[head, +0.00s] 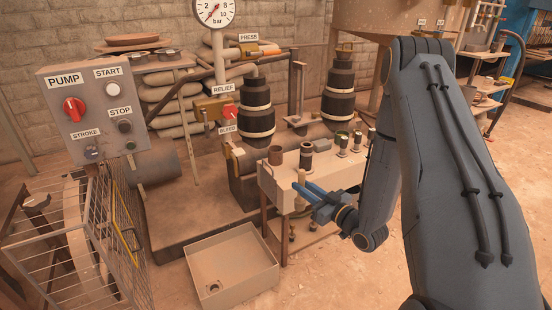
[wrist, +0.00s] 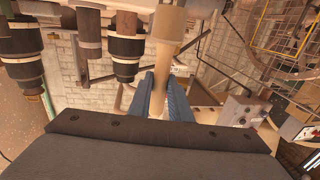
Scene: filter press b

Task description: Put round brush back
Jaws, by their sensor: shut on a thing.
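My gripper (head: 311,191) has blue fingers and is at the front edge of the small bench (head: 272,187) in the head view. In the wrist view its fingers (wrist: 166,100) are shut on a pale, round-bodied thing, which I take to be the round brush (wrist: 173,22). Its wide pale body runs out of the top of the wrist view, and a narrower part sits between the fingers. Bristles are not clearly seen. In the head view only a small pale piece shows at the fingertips, and I cannot tell whether it touches the bench.
An open beige tray (head: 232,281) lies on the floor. The pump control box (head: 98,112) and a wire cage (head: 80,235) are at left.

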